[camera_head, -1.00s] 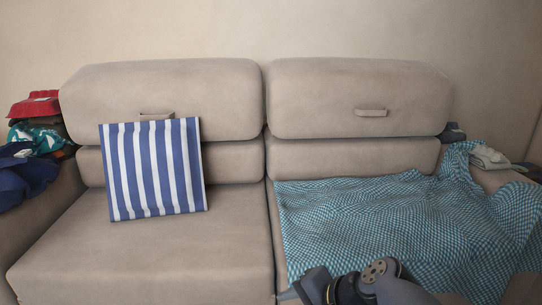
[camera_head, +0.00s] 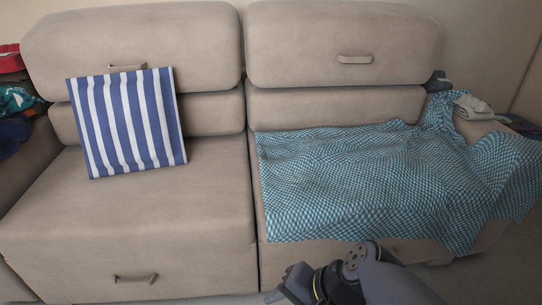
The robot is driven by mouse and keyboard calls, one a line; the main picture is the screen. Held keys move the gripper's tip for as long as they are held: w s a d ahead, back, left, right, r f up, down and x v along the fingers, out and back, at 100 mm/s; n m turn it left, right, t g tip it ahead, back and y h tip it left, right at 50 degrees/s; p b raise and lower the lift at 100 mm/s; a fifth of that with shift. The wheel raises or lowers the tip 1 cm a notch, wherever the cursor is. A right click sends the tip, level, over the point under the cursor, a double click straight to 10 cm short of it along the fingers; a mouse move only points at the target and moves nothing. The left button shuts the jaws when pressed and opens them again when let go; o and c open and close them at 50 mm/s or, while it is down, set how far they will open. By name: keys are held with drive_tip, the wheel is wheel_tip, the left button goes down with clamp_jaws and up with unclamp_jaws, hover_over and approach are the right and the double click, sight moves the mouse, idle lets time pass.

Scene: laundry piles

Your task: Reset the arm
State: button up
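My arm comes in from the bottom right of the head view. My gripper (camera_head: 287,291) is at its end, low in front of the sofa, near the gap between the two seats. Its fingers are small, dark and partly cut off by the lower edge, so I cannot tell whether they are open or shut. I see nothing hanging from it.
A beige sofa (camera_head: 120,225) fills the view. A blue-and-white striped pillow (camera_head: 127,122) leans on its left back. A teal checked blanket (camera_head: 350,185) covers the right seat and armrest. Clothes lie on the left armrest (camera_head: 15,105) and light cloth (camera_head: 472,105) on the right one.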

drive_tip(key=shift+s+d, duration=0.15)
drive_tip(key=shift+s, duration=0.2)
